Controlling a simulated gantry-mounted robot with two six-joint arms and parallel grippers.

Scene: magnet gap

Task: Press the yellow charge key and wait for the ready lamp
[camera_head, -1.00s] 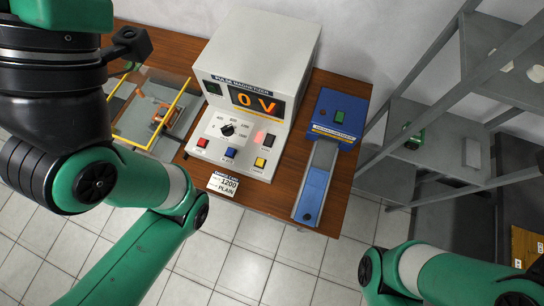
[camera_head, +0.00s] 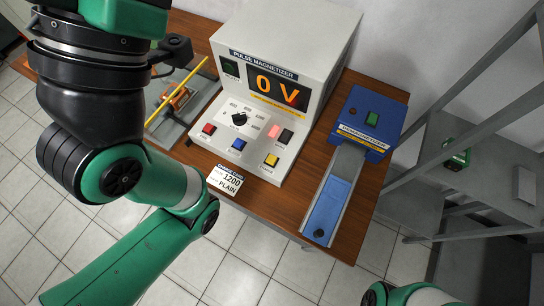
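The pulse magnetizer (camera_head: 290,50) is a pale box on the wooden table, its orange display reading 0 V. The yellow charge key (camera_head: 271,160) is at the lower right of its sloped panel, with a blue key (camera_head: 239,144) and a red key (camera_head: 208,129) to its left. A pinkish-red lit lamp (camera_head: 274,131) sits above the yellow key beside a dark switch; I cannot read its label. Nothing touches the yellow key. My green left arm crosses the left side and my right arm shows at the bottom right; both grippers are out of view.
A yellow-barred fixture (camera_head: 178,105) is at left. Grey shelving (camera_head: 485,165) stands at right.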

